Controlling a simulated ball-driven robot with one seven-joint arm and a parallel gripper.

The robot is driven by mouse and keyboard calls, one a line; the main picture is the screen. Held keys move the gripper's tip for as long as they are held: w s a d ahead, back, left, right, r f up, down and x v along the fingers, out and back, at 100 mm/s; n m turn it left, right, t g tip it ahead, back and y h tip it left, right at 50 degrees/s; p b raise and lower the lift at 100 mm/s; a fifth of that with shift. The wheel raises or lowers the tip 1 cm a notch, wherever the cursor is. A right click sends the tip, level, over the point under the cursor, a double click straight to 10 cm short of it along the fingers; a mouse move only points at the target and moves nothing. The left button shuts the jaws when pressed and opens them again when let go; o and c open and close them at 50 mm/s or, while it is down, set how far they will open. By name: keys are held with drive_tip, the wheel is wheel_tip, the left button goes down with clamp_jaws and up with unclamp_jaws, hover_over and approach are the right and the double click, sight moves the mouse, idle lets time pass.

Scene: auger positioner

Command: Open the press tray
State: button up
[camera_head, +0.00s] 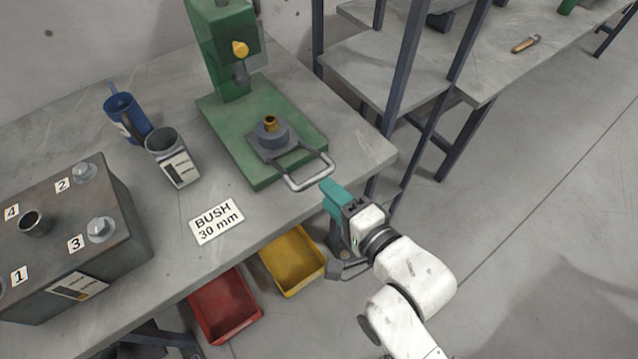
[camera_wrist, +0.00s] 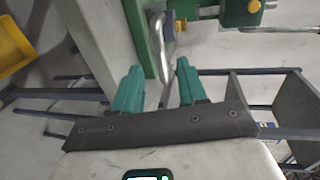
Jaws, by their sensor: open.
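The green press (camera_head: 225,45) stands on the bench, with its base plate reaching toward the front edge. The press tray (camera_head: 270,143) is a grey block on that base, with a brass bush (camera_head: 270,122) on top. Its U-shaped metal handle (camera_head: 308,180) sticks out at the front right of the base. My gripper (camera_head: 330,190) is open, with teal fingers, just off the bench edge near the handle. In the wrist view the handle (camera_wrist: 157,30) lies ahead of and roughly between the two fingertips. I cannot tell whether they touch it.
On the bench are a blue mug (camera_head: 125,118), a grey container (camera_head: 172,158), a BUSH 30 mm label (camera_head: 217,221) and a dark numbered box (camera_head: 85,235). Yellow (camera_head: 293,260) and red (camera_head: 226,305) bins sit below the bench edge. A shelf rack (camera_head: 390,75) stands behind at right.

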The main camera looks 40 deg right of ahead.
drive_tip(key=shift+v, duration=1.2)
drive_tip(key=s+d+f+n+g, duration=0.3)
drive_tip(key=s+f+n+g, duration=0.3)
drive_tip(key=f+n+g, duration=0.1)
drive_tip(key=s+d+f+n+g, duration=0.3)
drive_tip(key=s+f+n+g, duration=0.4)
drive_tip(key=n, duration=0.3)
drive_tip(key=shift+d+f+n+g, duration=0.2)
drive_tip(key=shift+n+g, duration=0.1)
